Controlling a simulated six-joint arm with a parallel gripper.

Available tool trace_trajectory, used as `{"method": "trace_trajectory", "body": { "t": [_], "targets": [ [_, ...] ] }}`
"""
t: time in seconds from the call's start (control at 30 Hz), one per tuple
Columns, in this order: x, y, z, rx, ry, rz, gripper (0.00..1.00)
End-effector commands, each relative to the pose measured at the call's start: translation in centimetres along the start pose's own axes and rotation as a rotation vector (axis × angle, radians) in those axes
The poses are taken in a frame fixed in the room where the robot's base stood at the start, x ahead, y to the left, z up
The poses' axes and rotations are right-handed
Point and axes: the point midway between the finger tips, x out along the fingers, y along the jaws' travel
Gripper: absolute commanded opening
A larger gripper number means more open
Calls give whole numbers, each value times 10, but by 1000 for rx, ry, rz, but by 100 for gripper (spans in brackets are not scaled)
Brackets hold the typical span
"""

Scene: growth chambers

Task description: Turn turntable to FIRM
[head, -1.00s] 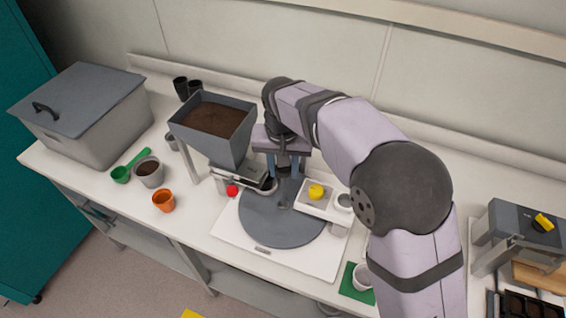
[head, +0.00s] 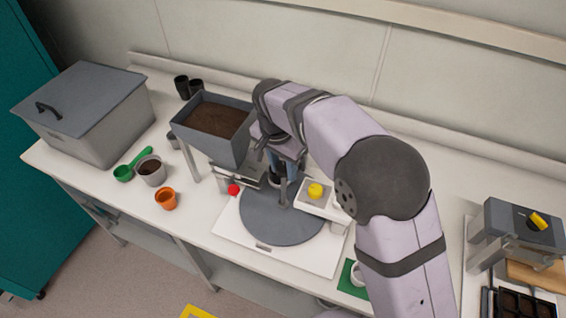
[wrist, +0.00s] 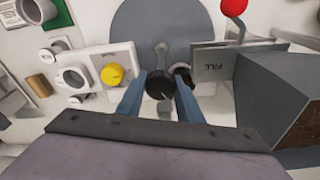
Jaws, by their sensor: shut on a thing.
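The grey round turntable (head: 270,222) lies on a white base plate (head: 258,257) in the middle of the bench, with a short grey post (head: 283,193) standing on it. My gripper (head: 282,182) is low over the turntable's back part, pointing down. In the wrist view my gripper (wrist: 160,90) has its two blue fingers on either side of a dark round knob-like piece (wrist: 159,84) and is shut on it. A second dark round thing (wrist: 183,75) sits just right of it there. A plate marked FILL (wrist: 212,66) is right of the fingers. I cannot read a FIRM label.
A soil hopper (head: 215,120) stands close left of my gripper, with a red knob (head: 233,189) below. A white box with a yellow knob (head: 315,190) is close on the right. An orange pot (head: 166,199) and a grey pot (head: 151,171) stand farther left.

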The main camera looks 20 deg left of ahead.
Motion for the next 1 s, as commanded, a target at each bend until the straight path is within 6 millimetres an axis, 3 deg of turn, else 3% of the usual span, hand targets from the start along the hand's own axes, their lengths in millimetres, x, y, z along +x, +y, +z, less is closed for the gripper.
{"method": "trace_trajectory", "body": {
  "t": [0.37,0.73,1.0],
  "targets": [
    [-1,0,-1,44,1,6,20],
    [-2,0,0,428,1,66,20],
    [0,0,0,520,1,77,20]
  ]
}}
